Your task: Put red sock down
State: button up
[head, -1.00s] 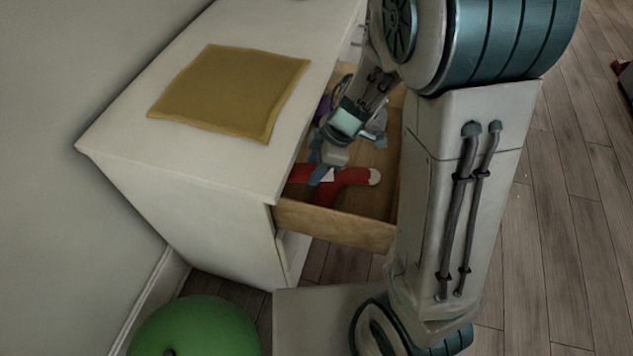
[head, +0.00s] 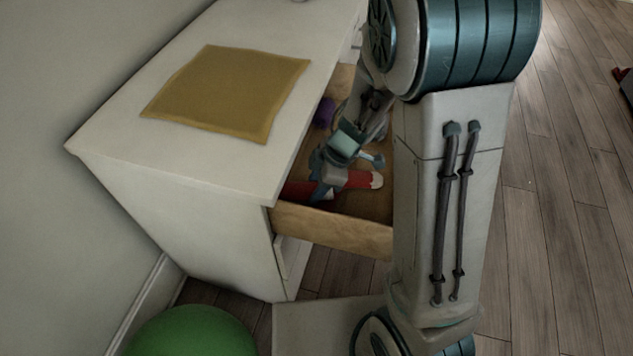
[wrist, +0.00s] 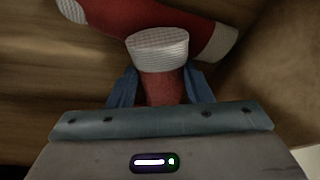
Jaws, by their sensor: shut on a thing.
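Red sock fabric (head: 357,180) with a white end lies in the open wooden drawer (head: 345,231), partly hidden by my gripper (head: 324,190). In the wrist view, a red piece with a ribbed white end (wrist: 158,50) is between the blue fingers of my gripper (wrist: 160,88), which are shut on it. Another red length with white ends (wrist: 165,15) lies across the top of that view, just beyond the held piece. I cannot tell whether both are one sock or a pair. The held piece is low, close to the drawer floor.
The white dresser (head: 185,225) has a mustard cloth (head: 228,92) on top. A purple item (head: 324,112) is deeper in the drawer. A green ball (head: 192,335) stands on the floor by the dresser. Part of the drawer floor at the right of the sock is bare.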

jog(key=shift+f, duration=0.15)
jog(key=o, duration=1)
